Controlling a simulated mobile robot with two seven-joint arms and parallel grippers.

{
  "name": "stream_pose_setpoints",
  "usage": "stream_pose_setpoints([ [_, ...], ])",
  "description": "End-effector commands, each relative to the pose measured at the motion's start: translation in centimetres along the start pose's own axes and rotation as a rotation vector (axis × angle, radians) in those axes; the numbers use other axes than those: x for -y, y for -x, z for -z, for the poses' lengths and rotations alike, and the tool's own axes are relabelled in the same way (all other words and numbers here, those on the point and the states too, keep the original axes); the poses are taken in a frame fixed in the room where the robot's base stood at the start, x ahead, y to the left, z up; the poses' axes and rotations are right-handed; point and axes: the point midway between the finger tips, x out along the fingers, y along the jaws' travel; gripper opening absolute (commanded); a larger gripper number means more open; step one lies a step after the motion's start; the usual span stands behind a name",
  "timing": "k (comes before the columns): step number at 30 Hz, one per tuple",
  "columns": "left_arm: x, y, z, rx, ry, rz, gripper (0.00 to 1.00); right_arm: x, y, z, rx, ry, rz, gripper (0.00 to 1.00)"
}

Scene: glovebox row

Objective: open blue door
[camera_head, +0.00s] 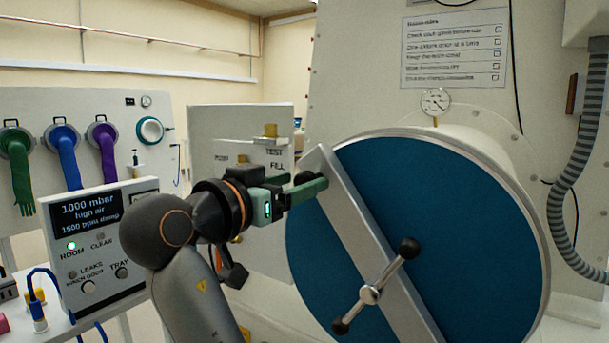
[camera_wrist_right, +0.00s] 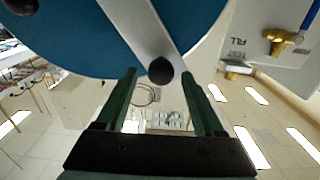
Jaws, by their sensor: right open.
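The blue door (camera_head: 390,210) is a large round disc on the right of the head view, seated against its pale ring. A grey diagonal bar (camera_head: 365,240) crosses it and carries a spindle with a black-knobbed handle (camera_head: 370,294). My right gripper (camera_head: 308,184) is at the bar's upper-left end, with its green fingers apart. In the right wrist view, a black knob (camera_wrist_right: 160,70) at the bar's end appears between the fingertips; I cannot tell whether they touch it. The blue door (camera_wrist_right: 75,40) also fills the top left there. My left gripper is out of view.
A white panel with brass valves (camera_head: 270,131) stands behind my right wrist. A control box (camera_head: 90,240) with a display reading 1000 mbar is at left, below several coloured gloves (camera_head: 66,155). A ribbed grey hose (camera_head: 575,170) hangs at far right.

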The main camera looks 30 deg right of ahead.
Motion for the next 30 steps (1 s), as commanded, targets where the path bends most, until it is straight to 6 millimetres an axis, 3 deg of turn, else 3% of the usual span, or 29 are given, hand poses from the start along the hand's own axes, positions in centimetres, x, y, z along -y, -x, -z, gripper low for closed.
stream_pose_setpoints([
  [6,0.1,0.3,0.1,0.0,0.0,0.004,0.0,0.0,-2.3,0.0,0.0,0.002,0.0,0.7],
  [16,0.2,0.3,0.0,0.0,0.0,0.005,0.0,0.0,-2.7,0.0,0.0,0.002,0.001,0.7],
  [30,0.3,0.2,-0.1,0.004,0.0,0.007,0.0,0.0,-2.6,0.0,0.0,0.002,0.001,0.18],
])
